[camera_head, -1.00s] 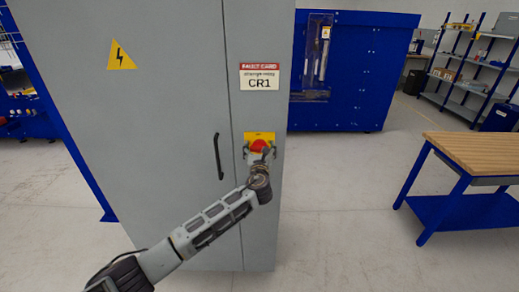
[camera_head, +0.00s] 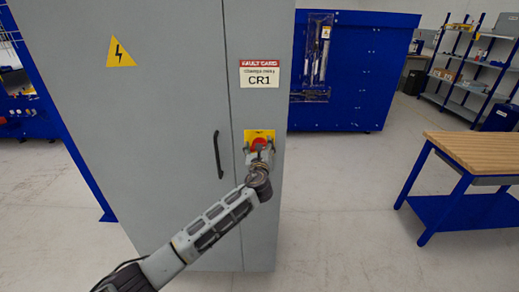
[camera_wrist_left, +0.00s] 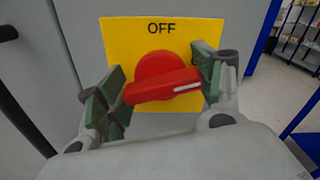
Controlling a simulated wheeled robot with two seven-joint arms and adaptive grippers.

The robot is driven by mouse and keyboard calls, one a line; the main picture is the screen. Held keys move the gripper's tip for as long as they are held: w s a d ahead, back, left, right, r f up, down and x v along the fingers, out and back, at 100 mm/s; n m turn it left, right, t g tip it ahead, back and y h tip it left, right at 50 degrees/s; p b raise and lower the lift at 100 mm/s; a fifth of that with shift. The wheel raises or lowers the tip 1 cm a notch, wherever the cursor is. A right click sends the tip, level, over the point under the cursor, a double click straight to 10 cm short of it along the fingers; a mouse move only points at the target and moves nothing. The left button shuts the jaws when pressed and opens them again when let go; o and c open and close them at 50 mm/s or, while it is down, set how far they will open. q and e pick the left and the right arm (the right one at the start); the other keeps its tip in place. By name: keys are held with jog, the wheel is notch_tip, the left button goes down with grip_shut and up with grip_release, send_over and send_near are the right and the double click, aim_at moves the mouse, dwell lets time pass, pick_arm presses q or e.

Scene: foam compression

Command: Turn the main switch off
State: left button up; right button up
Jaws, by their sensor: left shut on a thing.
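The main switch is a red rotary knob (camera_wrist_left: 162,82) on a yellow plate (camera_wrist_left: 118,38) marked OFF at its top. My left gripper (camera_wrist_left: 162,87) is shut on the handle, with one green-padded finger at each end. In the head view my left gripper (camera_head: 260,150) covers the lower part of the plate. My right gripper is not in view.
The grey cabinet (camera_head: 165,130) has a black door handle (camera_head: 218,155) left of the switch. A wood-topped bench (camera_head: 480,150) stands at the right, with clear floor between.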

pick_arm(q)
jog(key=n+b, duration=0.3)
jog(key=n, duration=0.3)
jog(key=shift+a+f+n, duration=0.1)
jog(key=shift+f+n, duration=0.05)
jog(key=shift+n, duration=0.15)
jog(key=n+b, duration=0.3)
jog(key=n, duration=0.2)
jog(key=shift+f, duration=0.1)
jog(key=shift+n+b, duration=0.35)
jog(key=shift+n, duration=0.95)
jog(key=shift+b, duration=0.3)
jog(key=shift+n, duration=0.3)
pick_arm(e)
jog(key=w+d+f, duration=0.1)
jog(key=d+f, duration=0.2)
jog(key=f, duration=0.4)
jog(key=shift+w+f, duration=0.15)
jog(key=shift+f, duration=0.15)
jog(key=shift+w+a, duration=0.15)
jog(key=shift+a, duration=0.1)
